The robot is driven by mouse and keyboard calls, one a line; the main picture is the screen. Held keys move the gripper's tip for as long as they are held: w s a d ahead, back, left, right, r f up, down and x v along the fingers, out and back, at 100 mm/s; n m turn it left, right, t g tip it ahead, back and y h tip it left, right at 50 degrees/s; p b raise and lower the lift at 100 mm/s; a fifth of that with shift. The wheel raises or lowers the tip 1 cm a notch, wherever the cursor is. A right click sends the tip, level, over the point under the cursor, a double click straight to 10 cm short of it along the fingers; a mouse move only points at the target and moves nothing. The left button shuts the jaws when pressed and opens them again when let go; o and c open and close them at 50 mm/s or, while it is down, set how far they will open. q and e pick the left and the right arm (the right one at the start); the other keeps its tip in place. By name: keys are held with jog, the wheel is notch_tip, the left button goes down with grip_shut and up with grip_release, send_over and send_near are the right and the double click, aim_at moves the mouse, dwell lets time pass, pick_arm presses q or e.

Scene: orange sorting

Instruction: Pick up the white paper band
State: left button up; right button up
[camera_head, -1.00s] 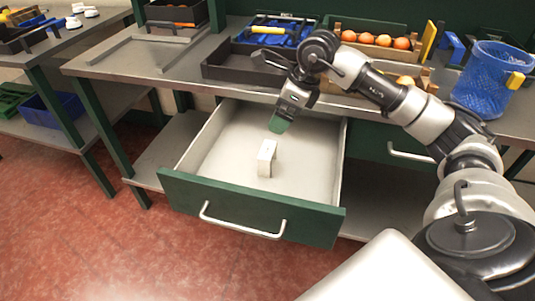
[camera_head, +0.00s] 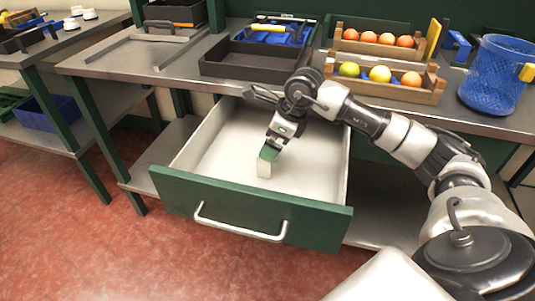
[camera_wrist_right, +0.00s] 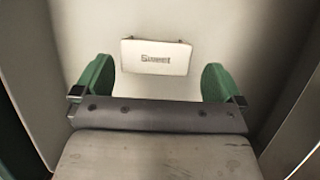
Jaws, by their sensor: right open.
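The white paper band (camera_head: 264,170) stands inside the open drawer (camera_head: 225,150). In the right wrist view my right gripper (camera_wrist_right: 158,82) is open, one finger on each side of the band, with gaps on both sides. My left gripper is not in view.
The drawer's green front (camera_head: 250,208) and side walls surround the band; the drawer floor around it is bare. Above, the bench holds a black tray (camera_head: 250,62), wooden crates of oranges (camera_head: 385,80) and a blue mesh bin (camera_head: 497,75).

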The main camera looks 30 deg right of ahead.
jog(key=x, duration=0.5)
jog(key=shift+s+f, duration=0.1)
jog(key=shift+s, duration=0.15)
jog(key=c, duration=0.8)
